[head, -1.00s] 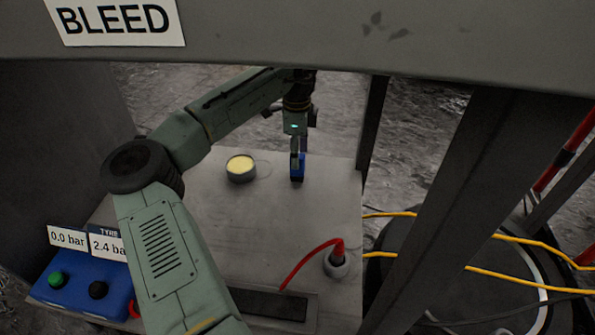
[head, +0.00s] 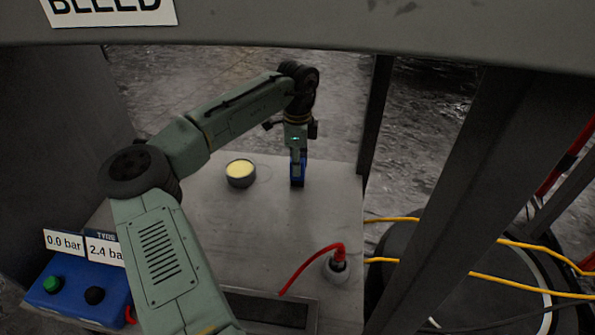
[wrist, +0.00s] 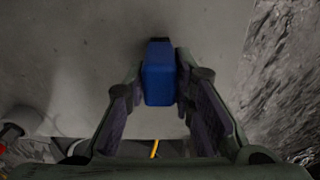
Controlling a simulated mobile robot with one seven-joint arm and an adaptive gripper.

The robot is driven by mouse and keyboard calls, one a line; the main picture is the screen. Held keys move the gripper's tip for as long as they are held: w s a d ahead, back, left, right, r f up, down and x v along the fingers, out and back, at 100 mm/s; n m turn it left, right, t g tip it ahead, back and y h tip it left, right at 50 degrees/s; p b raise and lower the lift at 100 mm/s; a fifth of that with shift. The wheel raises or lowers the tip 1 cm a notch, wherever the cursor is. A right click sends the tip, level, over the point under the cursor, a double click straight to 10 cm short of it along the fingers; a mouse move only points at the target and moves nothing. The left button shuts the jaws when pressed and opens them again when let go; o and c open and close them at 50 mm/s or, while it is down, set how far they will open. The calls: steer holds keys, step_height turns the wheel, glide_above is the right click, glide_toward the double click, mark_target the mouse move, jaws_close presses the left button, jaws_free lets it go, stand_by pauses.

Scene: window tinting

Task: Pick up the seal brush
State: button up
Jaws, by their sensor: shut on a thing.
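The seal brush (head: 297,181) shows as a small upright blue block near the back right of the grey table top. It also shows in the wrist view (wrist: 158,83), with a dark end at its far side. My gripper (head: 298,165) is directly above it, pointing down, with its fingers around it. In the wrist view my gripper (wrist: 160,72) has a finger on each side of the blue block and is shut on it. The fingers hide part of the brush in the head view. I cannot tell whether its bottom touches the table.
A round tin (head: 240,173) with pale yellow contents stands left of the brush. A red hose (head: 312,262) runs to a grey fitting (head: 337,268) at the front right. A blue box (head: 75,292) with buttons sits front left. Dark posts (head: 440,200) stand to the right.

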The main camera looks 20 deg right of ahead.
jaws_close()
steer(key=shift+r, duration=0.1)
steer(key=shift+r+p, duration=0.4)
steer(key=shift+r, duration=0.15)
step_height(320, 180, up, 2)
steer(key=shift+r+p, duration=0.15)
steer(key=shift+p, duration=0.5)
steer(key=s+d+r+p, duration=0.1)
steer(key=s+d+p, duration=0.2)
steer(key=s, duration=1.1)
steer(key=d, duration=0.3)
steer(key=shift+s+r, duration=0.2)
steer(key=shift+s, duration=0.2)
